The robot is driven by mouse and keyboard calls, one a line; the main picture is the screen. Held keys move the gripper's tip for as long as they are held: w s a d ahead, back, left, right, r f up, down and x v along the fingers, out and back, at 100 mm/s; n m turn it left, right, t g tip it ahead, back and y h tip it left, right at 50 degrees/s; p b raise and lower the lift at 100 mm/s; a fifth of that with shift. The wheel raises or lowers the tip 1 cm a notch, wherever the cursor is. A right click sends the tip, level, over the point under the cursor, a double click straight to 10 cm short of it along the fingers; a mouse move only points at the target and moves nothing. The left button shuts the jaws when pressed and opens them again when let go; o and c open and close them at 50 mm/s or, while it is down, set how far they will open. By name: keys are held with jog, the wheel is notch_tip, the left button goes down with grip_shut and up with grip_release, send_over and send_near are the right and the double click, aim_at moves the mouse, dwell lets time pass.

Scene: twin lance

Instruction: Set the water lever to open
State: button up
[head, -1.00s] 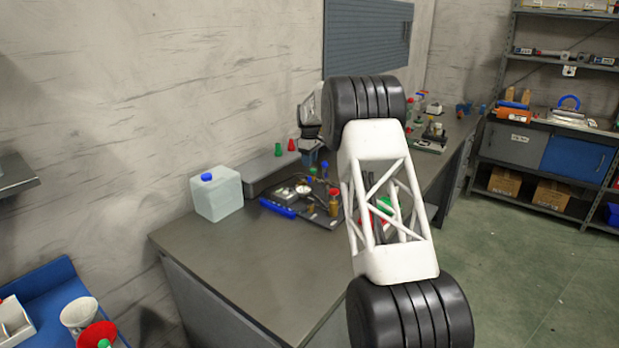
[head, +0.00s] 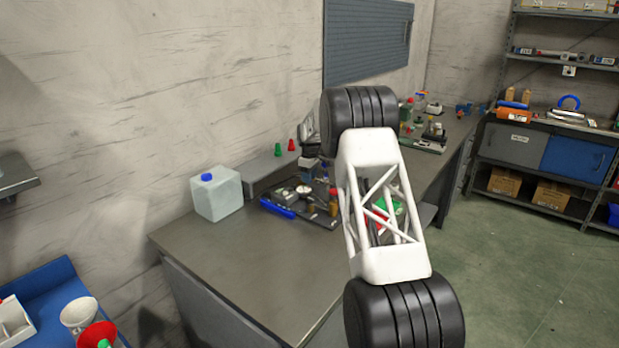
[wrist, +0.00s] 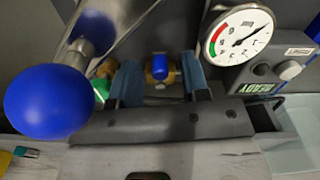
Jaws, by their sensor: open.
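A lever with a metal rod and a large blue ball knob (wrist: 45,101) is close to the camera at the left of the wrist view. No label shows that it is the water lever. My gripper (wrist: 160,82) is open, with a blue-grey finger on each side. A small brass fitting with a blue cap (wrist: 159,68) shows between the fingers; I cannot tell whether they touch it. A green part and a brass part show behind the left finger. In the head view, my arm and gripper reach over the equipment board (head: 298,209) and hide part of it.
A round gauge (wrist: 240,36) and a green READY label (wrist: 258,88) are at the right of the wrist view. A blue handle (head: 277,208) lies at the board's front left. A translucent jug (head: 216,195) stands left of it. The near workbench (head: 240,255) is clear.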

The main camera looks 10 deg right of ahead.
grip_shut()
dwell(0.3)
jog(key=shift+s+a+m, duration=0.25)
jog(key=shift+a+m, duration=0.1)
jog(key=shift+m, duration=0.8)
jog(key=shift+s+a+m, duration=0.2)
jog(key=shift+a+m, duration=0.15)
jog(key=shift+m, duration=0.8)
grip_release()
